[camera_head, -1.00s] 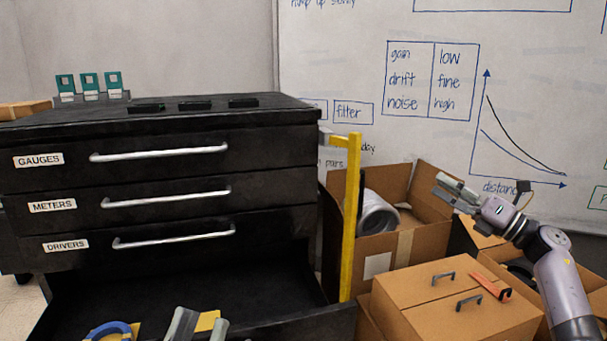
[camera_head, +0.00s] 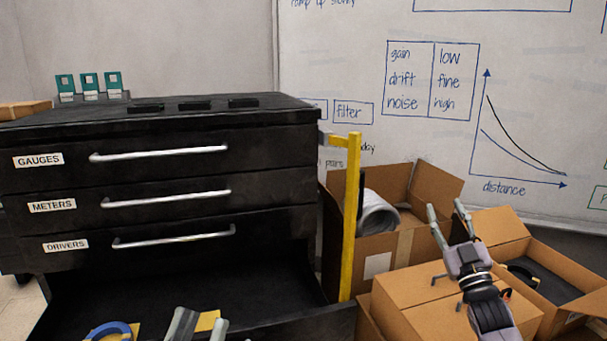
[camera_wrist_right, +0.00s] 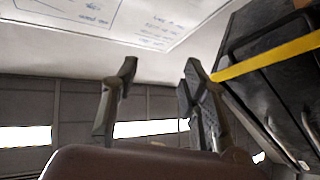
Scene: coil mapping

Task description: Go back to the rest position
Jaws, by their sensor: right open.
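My right gripper (camera_head: 447,210) is open and empty, fingers pointing up, above the closed cardboard box (camera_head: 420,305) at the right. Its two fingers stand apart in the right wrist view (camera_wrist_right: 155,95), with nothing between them. My left gripper (camera_head: 200,325) shows only its fingertips at the bottom edge, over the open bottom drawer (camera_head: 270,270). Those fingertips are apart, with a yellow piece (camera_head: 207,320) visible behind them; the rest of that gripper is out of frame.
A black cabinet (camera_head: 270,155) has drawers labelled GAUGES, METERS and DRIVERS. A yellow post (camera_head: 351,220) stands at its right. Open cardboard boxes (camera_head: 425,237) (camera_head: 505,225) stand behind and right of my right gripper. A whiteboard (camera_head: 540,90) fills the back.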

